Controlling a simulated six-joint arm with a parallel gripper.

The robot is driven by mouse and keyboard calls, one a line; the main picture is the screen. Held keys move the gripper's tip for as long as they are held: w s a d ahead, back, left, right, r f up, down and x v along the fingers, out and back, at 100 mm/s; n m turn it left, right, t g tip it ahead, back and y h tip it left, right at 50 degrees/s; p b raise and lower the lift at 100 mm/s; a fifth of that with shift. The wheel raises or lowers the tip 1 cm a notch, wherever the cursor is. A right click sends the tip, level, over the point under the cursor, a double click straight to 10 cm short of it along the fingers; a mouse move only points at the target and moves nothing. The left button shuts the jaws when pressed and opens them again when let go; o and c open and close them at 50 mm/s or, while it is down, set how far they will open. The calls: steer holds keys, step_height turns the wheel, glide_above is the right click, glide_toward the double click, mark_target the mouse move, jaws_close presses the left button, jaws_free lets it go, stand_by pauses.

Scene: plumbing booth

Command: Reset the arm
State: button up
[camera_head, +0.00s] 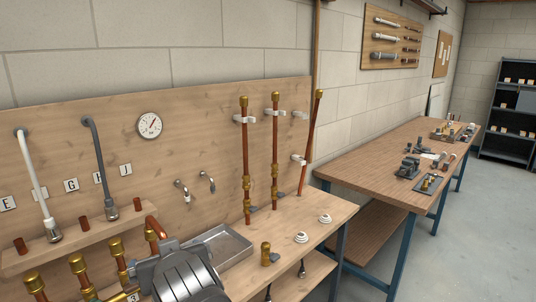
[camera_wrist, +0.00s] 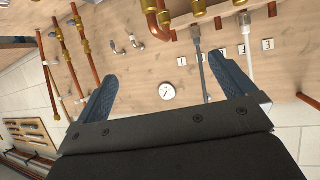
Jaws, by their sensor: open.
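My gripper (camera_wrist: 166,90) is open, with two blue-grey fingers spread apart and nothing between them in the wrist view. The wooden back panel with its round gauge (camera_wrist: 167,92) shows in the gap between the fingers, some way beyond them. In the head view, part of my arm (camera_head: 182,275) shows as a dark grey block at the bottom, in front of the near bench. The fingers cannot be made out there.
Copper pipes with brass fittings (camera_head: 245,160) stand upright at the panel, one leaning (camera_head: 312,140). Brass-topped pipes (camera_head: 78,265) stand close left of my arm. A metal tray (camera_head: 238,262) lies right of it. A second bench (camera_head: 375,165) holds tools; the floor (camera_head: 480,220) is clear.

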steer(key=v, duration=0.7)
steer(key=w+a+f+n+y, duration=0.1)
steer(key=w+a+f+n, duration=0.1)
steer(key=w+f, duration=0.3)
steer(key=w+a+f+n+t+y, duration=0.1)
steer(key=w+a+f+n, duration=0.2)
steer(key=w, duration=0.7)
steer(key=shift+w+a+f, duration=0.15)
steer(key=shift+a+f, duration=0.95)
steer(key=shift+f, duration=0.55)
stand_by(0.9)
stand_by(0.3)
